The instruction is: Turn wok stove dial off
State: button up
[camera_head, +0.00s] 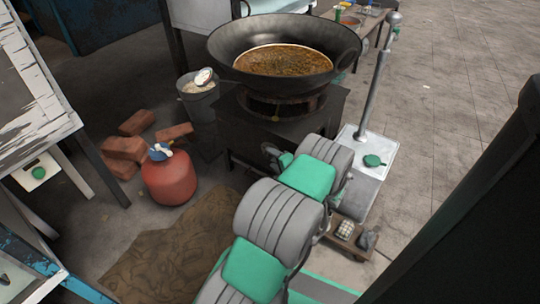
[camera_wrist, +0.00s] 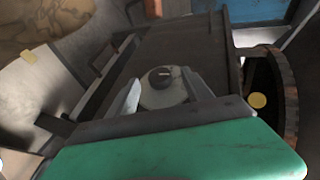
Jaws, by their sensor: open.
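The wok stove is a dark metal box (camera_head: 262,132) with a large black wok (camera_head: 225,52) of brown food on its burner. In the wrist view, a round black dial (camera_wrist: 160,78) with a small light mark sits on a pale round base on the dark stove body (camera_wrist: 205,45). My gripper (camera_wrist: 162,80) is open, with one finger to each side of the dial in the picture. I cannot tell whether either finger touches it. In the head view, my arm hides the dial and most of my gripper near the stove's front.
A red gas cylinder (camera_head: 170,178) and several bricks (camera_head: 125,150) are left of the stove. A grey bucket (camera_head: 197,98) stands beside it. A white stand with a metal post (camera_head: 378,85) is close on the right. Open floor lies further right.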

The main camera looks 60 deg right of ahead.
jog(key=p+v, duration=0.1)
jog(key=v, duration=0.4)
jog(key=shift+a+r, duration=0.1)
jog(key=shift+r, duration=0.1)
